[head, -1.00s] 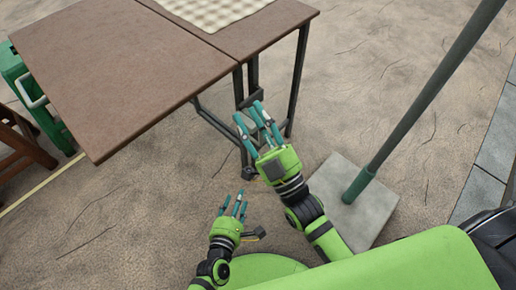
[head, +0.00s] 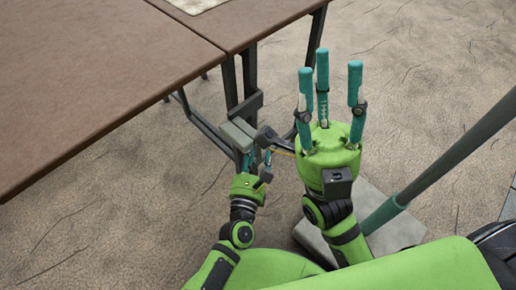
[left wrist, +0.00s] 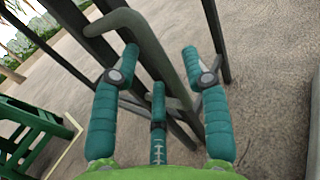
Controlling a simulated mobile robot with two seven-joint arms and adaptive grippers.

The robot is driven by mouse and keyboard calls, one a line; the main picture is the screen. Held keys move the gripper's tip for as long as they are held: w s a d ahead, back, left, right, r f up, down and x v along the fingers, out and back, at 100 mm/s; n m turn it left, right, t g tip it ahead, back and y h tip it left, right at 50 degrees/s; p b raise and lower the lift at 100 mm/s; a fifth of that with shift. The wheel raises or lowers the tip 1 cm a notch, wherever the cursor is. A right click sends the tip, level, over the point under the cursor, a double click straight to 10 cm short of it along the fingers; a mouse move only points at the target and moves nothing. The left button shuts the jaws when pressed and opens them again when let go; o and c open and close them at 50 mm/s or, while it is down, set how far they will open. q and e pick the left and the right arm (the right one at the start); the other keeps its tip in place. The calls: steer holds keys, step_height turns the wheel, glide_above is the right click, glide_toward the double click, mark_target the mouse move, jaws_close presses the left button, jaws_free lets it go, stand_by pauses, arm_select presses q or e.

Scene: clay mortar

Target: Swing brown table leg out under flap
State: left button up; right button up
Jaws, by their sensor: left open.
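The brown table has a wide panel (head: 95,75) at the left, level beside a second brown top (head: 235,22). I cannot tell which one is the flap. The dark grey frame leg (head: 231,85) stands under the seam between them. My left gripper (head: 257,155) is low beside this leg, partly hidden by grey parts. In the left wrist view, its teal fingers (left wrist: 160,85) are open on either side of a bent grey bar (left wrist: 145,40); contact is unclear. My right gripper (head: 328,75) is open and empty, fingers spread, right of the leg.
Another dark table leg (head: 317,40) stands farther back. A grey-green pole (head: 450,155) on a pale square base (head: 395,230) is close at the right. A green object (left wrist: 35,130) shows in the left wrist view. The ground under the left panel looks clear.

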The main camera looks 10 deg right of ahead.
arm_select(q)
steer(key=shift+x, duration=1)
jaws_close()
steer(key=shift+a, duration=0.1)
